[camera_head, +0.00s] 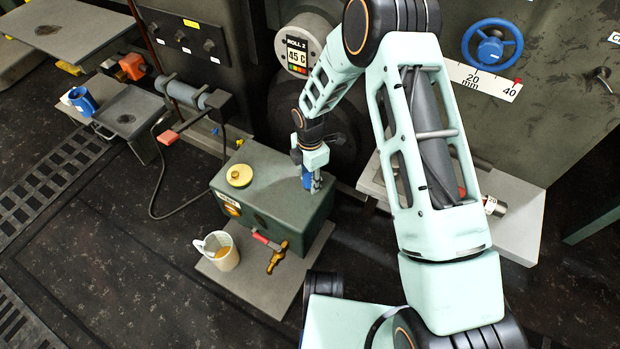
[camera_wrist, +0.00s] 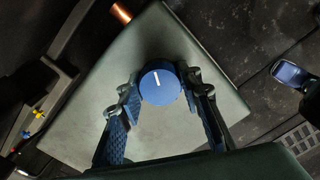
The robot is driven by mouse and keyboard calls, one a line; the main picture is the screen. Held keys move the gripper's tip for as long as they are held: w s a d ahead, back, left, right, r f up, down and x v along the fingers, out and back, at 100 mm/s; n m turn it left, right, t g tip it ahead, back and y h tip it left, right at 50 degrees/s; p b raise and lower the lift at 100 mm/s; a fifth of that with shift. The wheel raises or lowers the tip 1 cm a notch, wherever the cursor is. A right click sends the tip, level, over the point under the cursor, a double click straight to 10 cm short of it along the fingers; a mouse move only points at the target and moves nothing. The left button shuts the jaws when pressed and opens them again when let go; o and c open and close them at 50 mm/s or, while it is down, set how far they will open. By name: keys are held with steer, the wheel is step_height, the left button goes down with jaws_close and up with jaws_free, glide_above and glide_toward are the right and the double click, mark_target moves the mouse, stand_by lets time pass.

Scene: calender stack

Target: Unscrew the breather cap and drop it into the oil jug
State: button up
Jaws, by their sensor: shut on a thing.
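The breather cap looks to be the round blue knob with a white line, seen in the wrist view (camera_wrist: 160,86). It sits at the green tank's top (camera_head: 270,175), near the right end. My gripper (camera_head: 311,182) points down there, one finger on each side of the blue cap, shut on it. I cannot tell whether the cap is still seated or lifted slightly. In the head view, the fingers mostly hide it. A white jug (camera_head: 226,259) with amber liquid, likely the oil jug, stands at the tank's front left.
A blue mug (camera_head: 83,101) stands on a side shelf at left. A black roll end and machine wall stand behind the tank.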

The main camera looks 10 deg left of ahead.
steer(key=shift+n, duration=0.4)
steer(key=shift+n, duration=1)
steer(key=shift+p, duration=0.3)
steer(key=shift+n, duration=1.1)
steer(key=shift+p, duration=0.3)
steer(key=shift+n, duration=1.1)
